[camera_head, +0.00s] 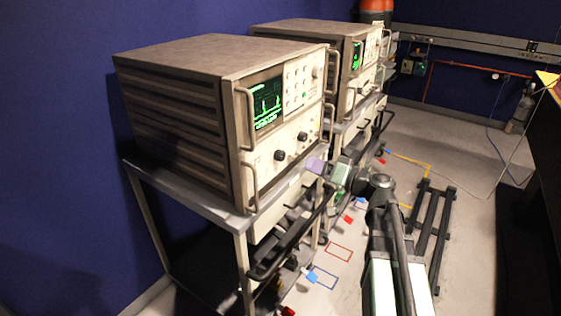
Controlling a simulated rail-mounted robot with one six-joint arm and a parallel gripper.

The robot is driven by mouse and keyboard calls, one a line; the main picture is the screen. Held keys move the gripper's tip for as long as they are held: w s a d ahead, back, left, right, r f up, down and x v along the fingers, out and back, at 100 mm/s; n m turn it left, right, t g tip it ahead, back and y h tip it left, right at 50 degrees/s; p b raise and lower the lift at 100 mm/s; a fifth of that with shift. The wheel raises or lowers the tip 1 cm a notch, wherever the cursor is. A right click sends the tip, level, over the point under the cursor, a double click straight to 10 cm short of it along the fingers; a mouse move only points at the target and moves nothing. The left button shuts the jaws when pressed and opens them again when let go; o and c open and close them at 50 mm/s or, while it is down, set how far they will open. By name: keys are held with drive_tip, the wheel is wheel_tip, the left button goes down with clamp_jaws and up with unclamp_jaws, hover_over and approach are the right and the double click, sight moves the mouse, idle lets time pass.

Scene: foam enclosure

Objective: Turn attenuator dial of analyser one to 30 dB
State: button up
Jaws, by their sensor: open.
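Two beige analysers stand on carts, the nearer one (175,110) at left and a farther one (300,45) behind it. I cannot read which is analyser one. The nearer front panel has a lit green screen (266,104) and two dark round dials, a left dial (280,155) and a right dial (302,137). Their markings are too small to read, so I cannot tell which is the attenuator or its setting. My gripper (314,165) is open, just right of and below these dials, seemingly apart from the panel. Its fingertips are small and hard to make out.
Metal handles (245,130) stick out beside the nearer panel. The nearer cart's shelf (190,195) and a black rail (295,240) lie below. A dark frame (432,230) stands on the floor at right.

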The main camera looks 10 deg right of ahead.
sight(283, 156)
drive_tip(key=x, duration=1)
drive_tip(key=shift+w+a, duration=0.15)
drive_tip(key=shift+a, duration=0.1)
drive_tip(key=c, duration=0.9)
